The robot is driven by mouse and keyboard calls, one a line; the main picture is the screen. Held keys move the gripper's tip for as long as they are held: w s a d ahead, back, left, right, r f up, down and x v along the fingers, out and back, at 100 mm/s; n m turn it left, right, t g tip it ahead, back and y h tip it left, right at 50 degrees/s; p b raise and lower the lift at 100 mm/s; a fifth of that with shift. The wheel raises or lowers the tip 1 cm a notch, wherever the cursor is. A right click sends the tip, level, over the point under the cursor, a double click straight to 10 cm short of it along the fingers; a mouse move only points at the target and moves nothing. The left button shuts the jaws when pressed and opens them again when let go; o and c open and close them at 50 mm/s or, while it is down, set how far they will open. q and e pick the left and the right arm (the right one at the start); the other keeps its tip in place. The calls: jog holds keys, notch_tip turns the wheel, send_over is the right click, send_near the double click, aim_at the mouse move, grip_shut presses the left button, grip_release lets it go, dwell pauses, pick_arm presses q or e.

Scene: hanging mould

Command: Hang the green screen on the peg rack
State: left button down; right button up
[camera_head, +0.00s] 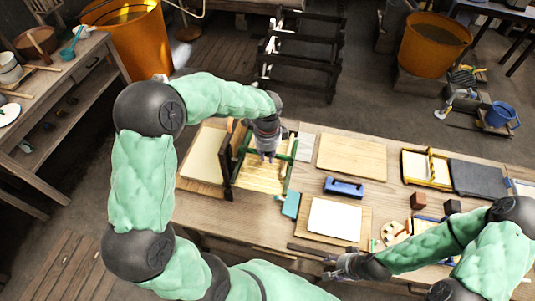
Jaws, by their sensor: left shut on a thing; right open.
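The green screen (291,170) has a green frame around a straw-coloured slatted face. It is at the left part of the workbench, below my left gripper. My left gripper (268,156) is shut on its frame; the fingers hide part of the grip. A dark wooden stand (229,170), which looks like the peg rack, is directly left of the screen. I cannot tell whether the screen touches it or hangs on a peg. My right gripper (335,268) is open and empty at the bench's front edge.
A pale board (352,157), a blue-handled tool (344,188) and a white sheet on a board (334,219) lie right of the screen. A teal block (291,205) is close to it. A yellow frame (413,166) and a dark slab (478,177) lie farther right.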

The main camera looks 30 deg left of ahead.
pick_arm(q)
jog(key=shift+f, duration=0.2)
jog(key=c, duration=1.1)
grip_release()
jog(key=shift+r, duration=0.1)
notch_tip(320, 180, up, 12)
